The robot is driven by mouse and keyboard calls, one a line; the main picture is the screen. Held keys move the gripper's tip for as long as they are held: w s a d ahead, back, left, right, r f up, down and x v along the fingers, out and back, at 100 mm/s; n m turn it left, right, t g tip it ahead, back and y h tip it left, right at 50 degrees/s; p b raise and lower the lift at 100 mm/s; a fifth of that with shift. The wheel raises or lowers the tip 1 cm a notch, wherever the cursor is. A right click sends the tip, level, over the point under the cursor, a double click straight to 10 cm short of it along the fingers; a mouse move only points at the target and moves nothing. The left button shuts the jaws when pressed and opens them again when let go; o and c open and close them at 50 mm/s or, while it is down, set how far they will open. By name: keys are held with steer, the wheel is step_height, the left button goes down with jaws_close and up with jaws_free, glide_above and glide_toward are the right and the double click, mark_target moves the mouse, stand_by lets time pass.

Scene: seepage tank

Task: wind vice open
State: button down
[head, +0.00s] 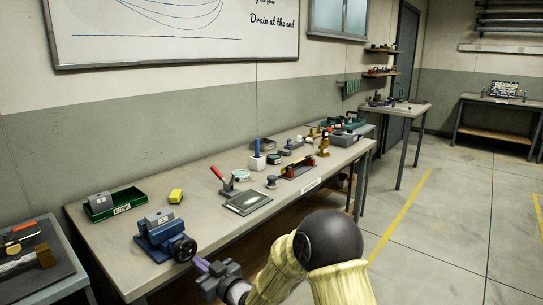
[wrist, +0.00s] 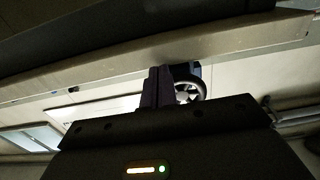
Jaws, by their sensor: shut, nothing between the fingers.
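The blue vice (head: 157,236) stands near the front left of the workbench, with a grey block (head: 158,217) on top of it. Its black handwheel (head: 183,248) faces right, towards my gripper. My gripper (head: 201,264) is just right of and below the wheel in the head view, with its purple fingers shut and empty. In the wrist view, the closed fingers (wrist: 157,88) stand beside the handwheel (wrist: 189,92) and overlap its left part. I cannot tell whether they touch the rim. The gap between the vice jaws is not clear.
A green tray (head: 125,209) holding a grey block and a yellow block (head: 176,196) lie behind the vice. A red-handled tool and flat plate (head: 249,201) are to the right. A side table (head: 37,262) with tools stands at left. The floor at right is clear.

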steer(key=shift+d+f, duration=0.1)
steer(key=shift+d, duration=0.05)
steer(key=b+v, duration=0.1)
steer(key=v, duration=0.5)
stand_by(0.3)
stand_by(0.4)
steer(key=shift+s+a+f+n+p, duration=0.1)
steer(key=shift+s+n+p, duration=0.25)
steer(key=shift+n+p, duration=0.55)
steer(key=shift+s+a+n+p, duration=0.1)
steer(key=shift+s+n+p, duration=0.25)
steer(key=shift+n+p, duration=0.6)
steer(key=shift+s+a+f+n+p, duration=0.1)
steer(key=shift+s+n+p, duration=0.25)
steer(key=shift+n+p, duration=0.55)
steer(key=shift+n, duration=0.25)
